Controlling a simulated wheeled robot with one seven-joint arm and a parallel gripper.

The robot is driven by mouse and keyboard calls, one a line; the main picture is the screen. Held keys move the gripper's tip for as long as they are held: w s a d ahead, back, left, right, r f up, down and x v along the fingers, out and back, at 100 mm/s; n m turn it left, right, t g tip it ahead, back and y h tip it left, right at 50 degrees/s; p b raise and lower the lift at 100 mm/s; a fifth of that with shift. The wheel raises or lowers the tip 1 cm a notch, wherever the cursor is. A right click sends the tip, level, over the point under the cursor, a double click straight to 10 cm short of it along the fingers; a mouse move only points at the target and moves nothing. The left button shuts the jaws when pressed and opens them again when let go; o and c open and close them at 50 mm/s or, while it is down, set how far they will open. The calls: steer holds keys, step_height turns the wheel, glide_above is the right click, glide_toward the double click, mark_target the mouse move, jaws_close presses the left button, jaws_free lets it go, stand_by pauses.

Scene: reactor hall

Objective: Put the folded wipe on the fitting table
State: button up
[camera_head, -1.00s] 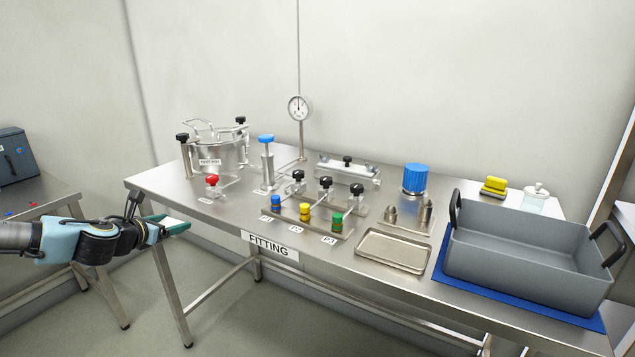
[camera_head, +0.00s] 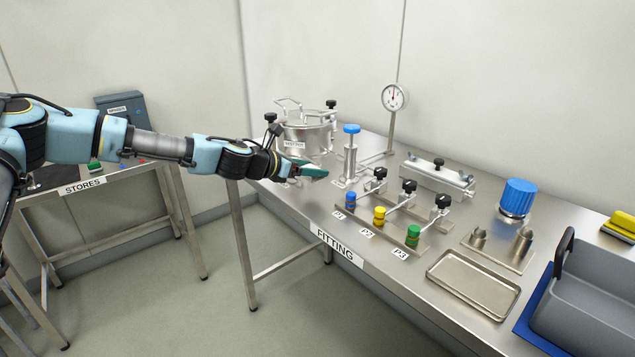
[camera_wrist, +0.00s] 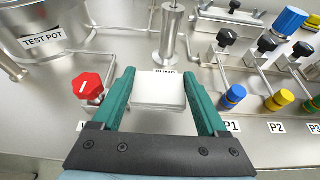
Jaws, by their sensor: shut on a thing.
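The folded wipe (camera_wrist: 158,92) is a white flat pad in the wrist view, held between the two green fingers of my gripper (camera_wrist: 162,100). In the head view, my gripper (camera_head: 308,170) is over the left end of the fitting table (camera_head: 302,205), with the wipe hidden behind the fingers. The steel tabletop also shows in the wrist view (camera_wrist: 262,148). The wipe is in front of the pump (camera_wrist: 172,35), between the red knob (camera_wrist: 88,86) and the blue P1 knob (camera_wrist: 234,96). I cannot tell the height of the wipe above the top.
The test pot (camera_head: 308,132) stands at the back left. The P2 (camera_head: 380,216) and P3 (camera_head: 412,236) valves, a shallow tray (camera_head: 474,285) and a grey tub (camera_head: 592,300) fill the right. The stores table (camera_head: 130,185) is at left. A bare strip runs along the front edge.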

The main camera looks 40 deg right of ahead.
mark_target(308, 194)
steer(key=shift+f+p, duration=0.6)
steer(key=shift+f, duration=1.95)
steer(key=o, duration=1.2)
steer(key=shift+f, duration=0.1)
steer(key=shift+r, duration=0.2)
steer(key=shift+w+a, duration=0.1)
steer(key=shift+a, duration=0.25)
steer(key=b+v, duration=0.3)
steer(key=v, duration=0.8)
steer(key=shift+r, duration=0.15)
